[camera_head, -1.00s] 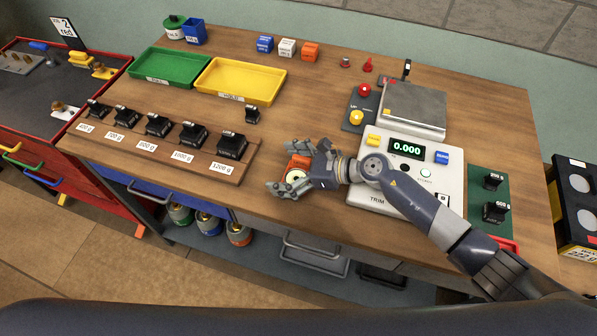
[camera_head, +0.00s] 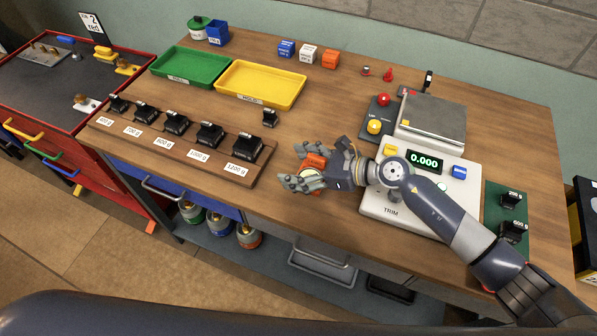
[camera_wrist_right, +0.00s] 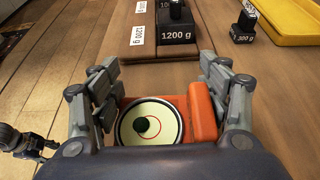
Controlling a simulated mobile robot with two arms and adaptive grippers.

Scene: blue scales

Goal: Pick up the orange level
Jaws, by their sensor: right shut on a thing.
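The orange level (camera_head: 315,160) is a small orange block with a round pale bubble vial. It sits between the fingers of my right gripper (camera_head: 300,169), near the table's front edge, left of the trim scale. In the right wrist view the level (camera_wrist_right: 203,111) lies across the grasp, with its round vial and dark bubble facing up. The fingers of the right gripper (camera_wrist_right: 160,95) close on its two sides. I cannot tell whether its underside touches the table. A dark gripper-like part, probably my left gripper (camera_wrist_right: 27,143), shows small at the wrist view's left edge; its jaws are unclear.
The trim scale (camera_head: 411,207) reading 0.000 stands right of the level, under my right forearm. A wooden rack (camera_head: 190,160) of black weights is to the left. Green (camera_head: 188,77) and yellow (camera_head: 260,97) trays are behind. Wood between tray and hand is mostly clear.

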